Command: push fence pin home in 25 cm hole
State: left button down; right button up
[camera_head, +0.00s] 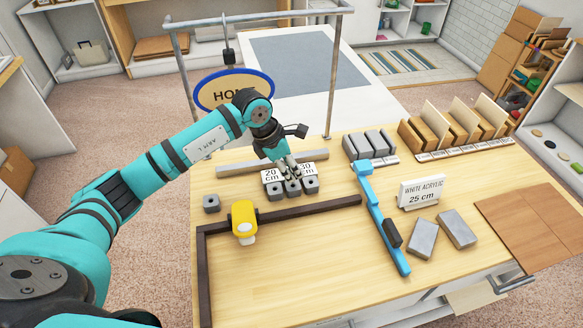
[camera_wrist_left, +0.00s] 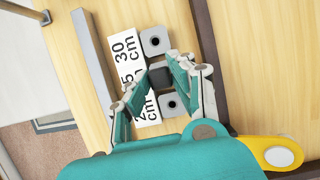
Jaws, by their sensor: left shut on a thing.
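Three grey blocks stand in a row on the bench by the 20 cm (camera_head: 271,176) and 30 cm (camera_head: 307,168) labels. The 30 cm block (camera_wrist_left: 155,41) and the 20 cm block (camera_wrist_left: 172,104) show open round holes in the left wrist view. My left gripper (camera_head: 291,178) points down over the middle block (camera_head: 293,189), beside the mostly covered 25 cm label. In the left wrist view its fingers (camera_wrist_left: 161,78) are shut on a dark square piece, which looks like the fence pin (camera_wrist_left: 160,76). How deep it sits in the hole is hidden. My right gripper is not in view.
A dark L-shaped fence (camera_head: 280,213) lies in front of the blocks, with a yellow clamp-like part (camera_head: 243,217) on it.

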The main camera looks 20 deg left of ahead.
pick_arm(q)
jog(key=shift+b, duration=0.3)
dwell(0.4)
jog(key=shift+f+b, duration=0.35)
jog(key=shift+f, duration=0.05)
jog(key=shift+f+b, duration=0.65)
jog(key=shift+b, duration=0.15)
dwell(1.2)
jog(key=shift+f+b, duration=0.55)
jog(key=shift+b, duration=0.3)
dwell(0.9)
jog(key=shift+s+f, duration=0.2)
dwell(1.0)
jog(key=c, duration=1.3)
grip_release()
jog(key=shift+c, duration=0.2)
jog(key=o, duration=0.8)
jog(key=shift+w+r, duration=0.1)
jog(key=shift+w, duration=0.1)
jog(key=shift+r, duration=0.1)
